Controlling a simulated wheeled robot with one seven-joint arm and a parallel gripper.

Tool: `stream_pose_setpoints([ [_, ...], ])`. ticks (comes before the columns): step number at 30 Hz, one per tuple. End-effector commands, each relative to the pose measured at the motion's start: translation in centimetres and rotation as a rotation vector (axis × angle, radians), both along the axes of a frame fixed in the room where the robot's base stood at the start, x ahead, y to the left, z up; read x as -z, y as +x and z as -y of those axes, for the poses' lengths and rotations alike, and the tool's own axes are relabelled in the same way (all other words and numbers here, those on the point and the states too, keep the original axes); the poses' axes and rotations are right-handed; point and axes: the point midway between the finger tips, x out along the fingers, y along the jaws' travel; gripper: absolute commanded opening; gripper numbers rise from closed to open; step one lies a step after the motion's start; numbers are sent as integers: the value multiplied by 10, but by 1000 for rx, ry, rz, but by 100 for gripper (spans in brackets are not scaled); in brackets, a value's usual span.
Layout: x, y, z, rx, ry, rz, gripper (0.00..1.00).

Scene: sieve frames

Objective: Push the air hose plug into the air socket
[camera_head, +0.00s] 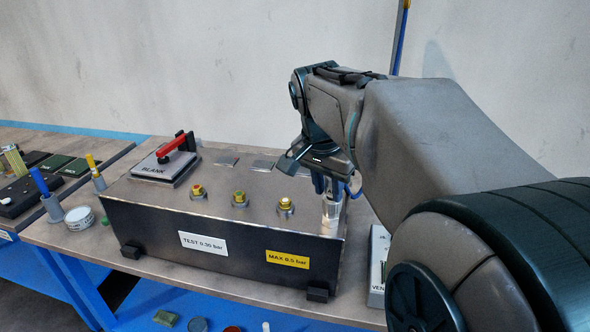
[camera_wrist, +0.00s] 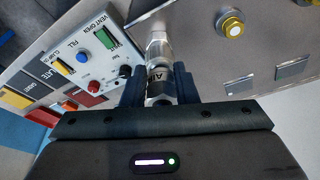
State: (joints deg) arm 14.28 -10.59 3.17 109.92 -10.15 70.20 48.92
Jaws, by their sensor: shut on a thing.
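My gripper (camera_head: 330,190) points down over the right front corner of the dark metal box. In the wrist view its dark fingers (camera_wrist: 159,84) are shut on the air hose plug (camera_wrist: 160,88), which has a dark body and a pale band with partly visible lettering. A shiny metal cylinder, apparently the air socket (camera_wrist: 158,47), lies straight ahead of the plug. In the head view a silvery cylinder (camera_head: 331,215) shows just below the fingers at the box corner. Where plug and socket meet is not clear, so I cannot tell how deep the plug sits.
The box (camera_head: 140,220) carries several brass-coloured fittings (camera_head: 239,199) and a BLANK plate with a red handle (camera_head: 172,143). A vent and fill panel (camera_wrist: 92,50) stands right beside the box.

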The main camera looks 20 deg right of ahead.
Motion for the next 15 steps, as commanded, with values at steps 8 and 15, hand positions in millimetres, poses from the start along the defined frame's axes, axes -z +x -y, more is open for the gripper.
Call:
stream_pose_setpoints([
  [8, 8, 0, 0, 0, 0, -1, 0],
  [15, 8, 0, 0, 0, 1, -3, 0],
])
